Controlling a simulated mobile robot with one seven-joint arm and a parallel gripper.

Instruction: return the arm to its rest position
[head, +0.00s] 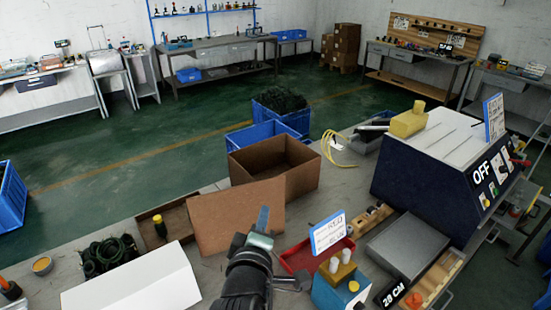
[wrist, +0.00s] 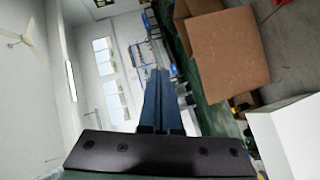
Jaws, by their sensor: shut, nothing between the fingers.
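My gripper (head: 263,220) shows in the head view at the lower middle, above the workbench (head: 215,262), with its blue-grey fingers pointing up and away. My dark arm reaches up behind it from the bottom edge. In the wrist view the two blue fingers (wrist: 158,88) lie together in the middle, shut, with nothing between them. The wrist view is tilted, with the room's wall and windows beyond the fingertips. The gripper touches nothing that I can see.
An open cardboard box (head: 283,163) stands just beyond my gripper. A white box (head: 135,282) and coiled cables (head: 108,254) are at left. A red tray (head: 315,257), a blue box with white cylinders (head: 340,288) and a control machine (head: 440,170) are at right.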

